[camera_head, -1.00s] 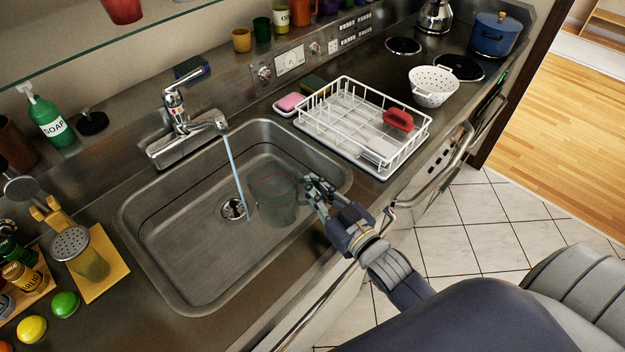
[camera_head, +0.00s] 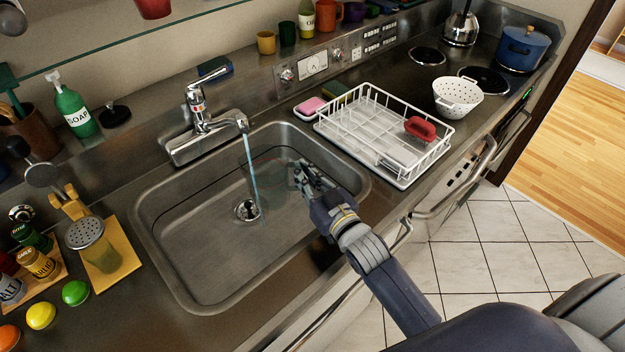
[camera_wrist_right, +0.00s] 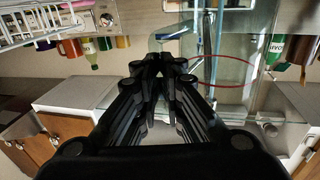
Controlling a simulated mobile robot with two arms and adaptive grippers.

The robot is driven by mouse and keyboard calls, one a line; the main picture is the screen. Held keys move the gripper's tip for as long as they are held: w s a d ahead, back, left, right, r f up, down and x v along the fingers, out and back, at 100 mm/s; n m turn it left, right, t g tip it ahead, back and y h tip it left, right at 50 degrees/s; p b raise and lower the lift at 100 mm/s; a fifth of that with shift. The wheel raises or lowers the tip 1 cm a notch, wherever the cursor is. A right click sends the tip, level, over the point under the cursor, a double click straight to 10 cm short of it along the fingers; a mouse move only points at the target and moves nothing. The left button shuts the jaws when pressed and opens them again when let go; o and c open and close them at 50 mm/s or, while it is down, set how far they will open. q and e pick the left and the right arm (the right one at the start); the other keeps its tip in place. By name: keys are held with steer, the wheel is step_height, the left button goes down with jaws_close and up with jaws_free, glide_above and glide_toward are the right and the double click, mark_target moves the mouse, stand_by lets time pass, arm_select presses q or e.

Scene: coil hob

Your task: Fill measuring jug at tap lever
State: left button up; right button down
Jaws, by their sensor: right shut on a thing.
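The clear measuring jug (camera_head: 276,172) is over the sink, faint in the head view. In the right wrist view the glass jug (camera_wrist_right: 240,88) shows a red line around it. My right gripper (camera_head: 300,178) is shut on the jug at its near right side; its fingers (camera_wrist_right: 160,72) meet in the wrist view. The chrome tap (camera_head: 206,124) has its lever (camera_head: 212,74) on top, and a thin water stream (camera_head: 251,172) runs from its spout. The stream passes close to the jug's left side; I cannot tell whether any enters it. My left gripper is not in view.
The steel sink (camera_head: 190,255) has a drain (camera_head: 247,209). A white dish rack (camera_head: 350,140) with a red item stands right of it, near a pink sponge (camera_head: 311,105).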

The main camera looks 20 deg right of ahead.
steer(key=w+a, duration=0.2)
steer(key=w, duration=0.3)
steer(key=shift+w+a+b, duration=0.25)
steer(key=shift+a+b, duration=0.15)
steer(key=shift+b, duration=0.05)
steer(key=shift+r, duration=0.1)
stand_by(7.0)
